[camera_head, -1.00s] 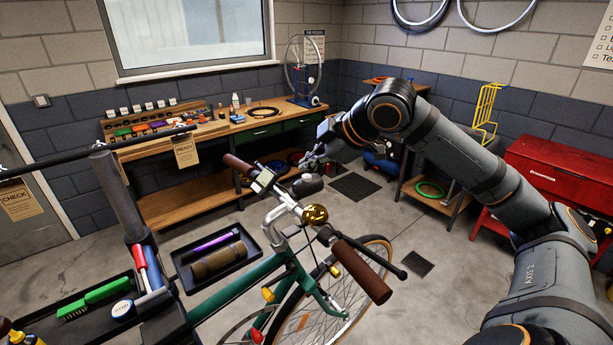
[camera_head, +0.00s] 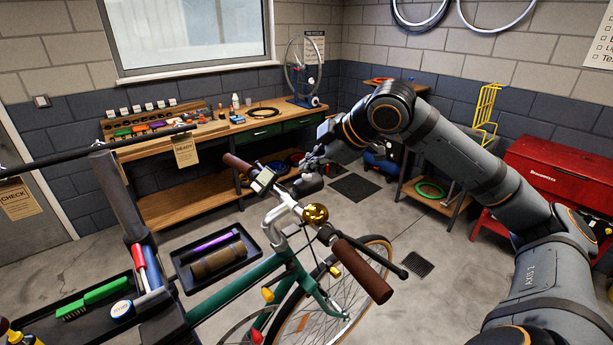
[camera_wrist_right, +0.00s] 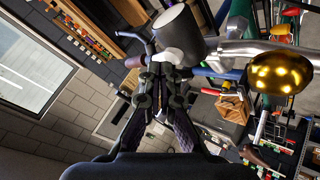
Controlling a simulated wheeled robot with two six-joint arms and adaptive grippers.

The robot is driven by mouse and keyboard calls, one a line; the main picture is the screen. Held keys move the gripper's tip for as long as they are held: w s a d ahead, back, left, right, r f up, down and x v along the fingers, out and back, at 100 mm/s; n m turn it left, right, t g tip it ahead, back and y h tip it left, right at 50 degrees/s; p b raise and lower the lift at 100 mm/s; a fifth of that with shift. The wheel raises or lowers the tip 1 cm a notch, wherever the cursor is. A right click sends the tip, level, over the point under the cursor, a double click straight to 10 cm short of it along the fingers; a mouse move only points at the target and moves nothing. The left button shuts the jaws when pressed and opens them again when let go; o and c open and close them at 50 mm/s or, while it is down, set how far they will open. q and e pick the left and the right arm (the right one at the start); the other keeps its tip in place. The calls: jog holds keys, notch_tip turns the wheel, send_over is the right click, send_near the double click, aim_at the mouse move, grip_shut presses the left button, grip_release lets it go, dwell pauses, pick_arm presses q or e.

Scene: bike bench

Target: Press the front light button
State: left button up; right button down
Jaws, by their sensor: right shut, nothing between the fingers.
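The green bike's front light appears to be the dark grey rounded cylinder (camera_head: 308,185) ahead of the handlebar in the head view. In the right wrist view the same grey cylinder (camera_wrist_right: 181,32) is large near the top, with a pale part at its lower end. My right gripper (camera_head: 309,164) is shut and empty, just above and behind the light in the head view. In the wrist view its fingertips (camera_wrist_right: 153,48) are close beside the light; I cannot tell whether they touch it. The button itself is not clearly visible. My left gripper is not in view.
A brass bell (camera_head: 315,214) and brown grips (camera_head: 361,270) sit on the handlebar near the light. A small display (camera_head: 264,179) is at its left. A wooden workbench (camera_head: 218,127) stands behind, and a red tool chest (camera_head: 553,180) stands at right.

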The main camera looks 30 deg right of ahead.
aim_at(310, 177)
jog(key=shift+f, duration=0.35)
jog(key=shift+r, duration=0.2)
jog(key=shift+r+p, duration=0.4)
jog(key=shift+p, duration=0.05)
jog(key=shift+r, duration=0.1)
notch_tip(310, 177, up, 6)
jog(key=p, duration=0.6)
dwell(0.4)
